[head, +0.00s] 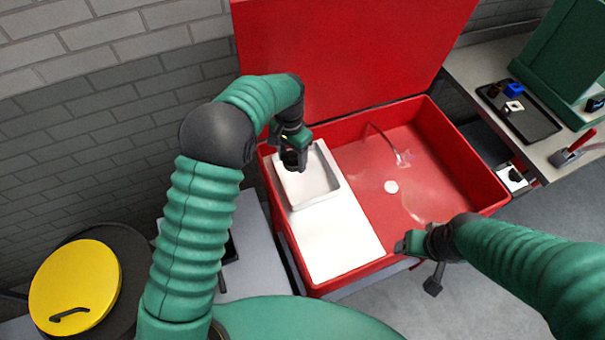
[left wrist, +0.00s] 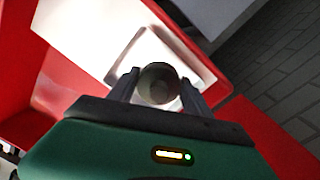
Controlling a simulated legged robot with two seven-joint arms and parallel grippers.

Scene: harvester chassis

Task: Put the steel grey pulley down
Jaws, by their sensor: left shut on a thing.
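The steel grey pulley (left wrist: 159,83) shows in the left wrist view as a dark grey round part between the two fingers of my left gripper (left wrist: 158,92). The gripper is shut on it. In the head view my left gripper (head: 294,163) is over the back end of the white tray (head: 325,178), which is set into the left side of the red basin. The pulley is hard to make out there. My right gripper (head: 424,262) is at the basin's front edge; its fingers are unclear.
The red basin (head: 455,165) has a thin bent spout and a white drain, with a raised red lid (head: 350,50) behind. A white board (head: 340,240) lies in front of the tray. A black tray (head: 525,120) with small parts is on the right bench. A yellow-lidded bin (head: 75,285) stands at left.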

